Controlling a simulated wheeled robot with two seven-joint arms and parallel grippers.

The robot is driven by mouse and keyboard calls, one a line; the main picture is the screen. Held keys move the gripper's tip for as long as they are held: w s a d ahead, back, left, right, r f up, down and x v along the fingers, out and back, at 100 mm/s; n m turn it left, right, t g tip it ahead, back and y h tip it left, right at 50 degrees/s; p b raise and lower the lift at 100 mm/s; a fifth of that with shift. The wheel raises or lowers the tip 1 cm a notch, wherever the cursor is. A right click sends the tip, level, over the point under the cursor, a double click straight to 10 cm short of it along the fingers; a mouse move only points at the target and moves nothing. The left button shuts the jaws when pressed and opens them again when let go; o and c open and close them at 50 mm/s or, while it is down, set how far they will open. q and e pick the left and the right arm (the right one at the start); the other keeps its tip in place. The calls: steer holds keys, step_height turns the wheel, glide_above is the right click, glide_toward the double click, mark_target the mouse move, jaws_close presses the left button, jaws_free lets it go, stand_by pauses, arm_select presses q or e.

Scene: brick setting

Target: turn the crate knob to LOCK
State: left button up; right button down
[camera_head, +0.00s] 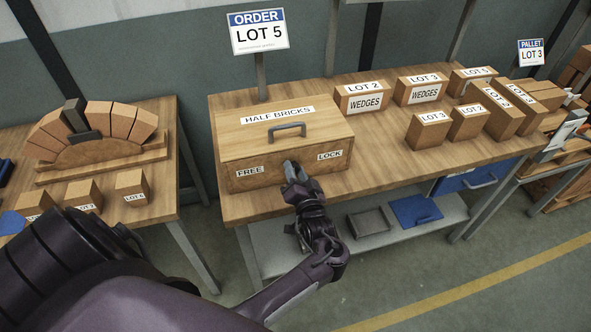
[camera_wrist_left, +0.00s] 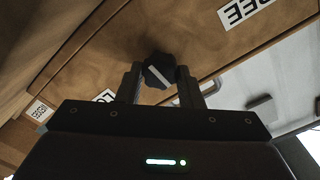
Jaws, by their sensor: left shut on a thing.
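The wooden crate (camera_head: 236,150), labelled HALF BRICKS, stands on the table with its lid down and a grey handle on top. Its front carries a FREE label (camera_head: 249,171) at left and a LOCK label (camera_head: 330,155) at right. The dark knob (camera_wrist_left: 157,70) has a white line across it, slanting in the left wrist view; I cannot tell which end is the pointer. My left gripper (camera_head: 293,170) is shut on the knob, one finger on each side, and hides it in the head view. My right gripper is not in view.
Several labelled boxes (camera_head: 365,97) stand on the table right of the crate. An ORDER LOT 5 sign (camera_head: 258,32) rises behind it. A brick arch (camera_head: 90,130) is on the left table. A lower shelf holds a grey tray (camera_head: 369,222) and a blue one (camera_head: 415,209).

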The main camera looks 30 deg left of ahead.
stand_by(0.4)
arm_select(q)
steer(key=o, duration=1)
steer(key=shift+c, duration=0.2)
steer(key=b+v, duration=0.2)
steer(key=v, duration=0.6)
steer(key=shift+w, duration=0.1)
